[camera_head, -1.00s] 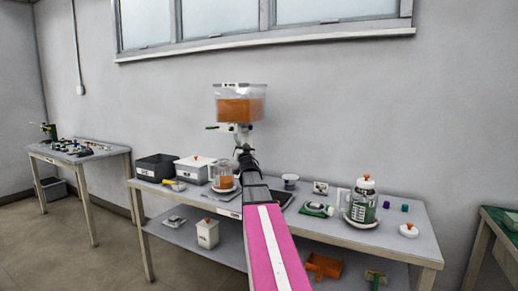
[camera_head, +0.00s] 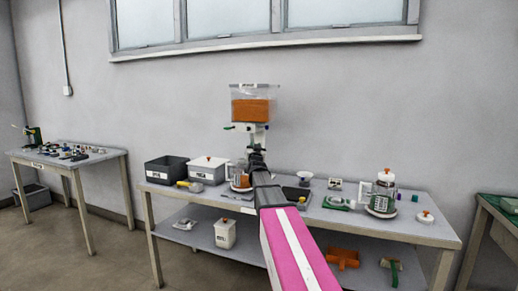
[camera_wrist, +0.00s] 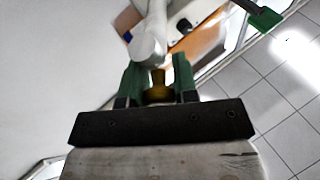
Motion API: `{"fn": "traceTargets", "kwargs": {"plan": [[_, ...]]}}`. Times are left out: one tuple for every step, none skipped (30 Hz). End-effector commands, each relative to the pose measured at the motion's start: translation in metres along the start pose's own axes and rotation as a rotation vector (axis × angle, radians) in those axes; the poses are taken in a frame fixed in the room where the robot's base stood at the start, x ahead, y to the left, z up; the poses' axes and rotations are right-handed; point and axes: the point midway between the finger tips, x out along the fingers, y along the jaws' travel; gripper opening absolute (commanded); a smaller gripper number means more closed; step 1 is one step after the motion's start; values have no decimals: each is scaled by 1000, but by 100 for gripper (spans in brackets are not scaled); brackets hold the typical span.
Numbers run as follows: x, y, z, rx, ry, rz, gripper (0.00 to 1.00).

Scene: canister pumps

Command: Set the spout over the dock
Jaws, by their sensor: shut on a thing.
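The dispenser (camera_head: 254,107), a clear tank with orange contents on a white body, stands high at the centre of the head view. A green lever shows on its left, and also at the top right of the wrist view (camera_wrist: 265,17). In the wrist view my gripper (camera_wrist: 158,78) has its two green fingers closed around a small brass-coloured knob (camera_wrist: 158,76). A white rounded arm (camera_wrist: 149,40), which looks like the spout, runs up just beyond it. In the head view my gripper (camera_head: 256,152) is just below the dispenser, largely hidden by my arm. I cannot make out the dock.
The bench holds a dark bin (camera_head: 165,170), a white lidded box (camera_head: 207,168), a jar with orange contents (camera_head: 240,177) and a green-labelled jar (camera_head: 384,193). An orange tray (camera_head: 343,259) lies on the lower shelf. A side table (camera_head: 70,160) stands at left.

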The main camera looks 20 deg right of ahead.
Motion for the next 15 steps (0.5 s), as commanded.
{"fn": "traceTargets", "kwargs": {"plan": [[0, -1, 0, 1, 0, 0, 0], [0, -1, 0, 1, 0, 0, 0], [0, -1, 0, 1, 0, 0, 0], [0, -1, 0, 1, 0, 0, 0], [0, -1, 0, 1, 0, 0, 0], [0, -1, 0, 1, 0, 0, 0], [0, -1, 0, 1, 0, 0, 0], [0, -1, 0, 1, 1, 0, 0], [0, 0, 0, 1, 1, 0, 0], [0, 0, 0, 1, 1, 0, 0], [0, 0, 0, 1, 1, 0, 31], [0, 0, 0, 1, 1, 1, 44], [0, 0, 0, 1, 1, 1, 53], [0, 0, 0, 1, 1, 1, 53], [0, 0, 0, 1, 1, 1, 53]]}}
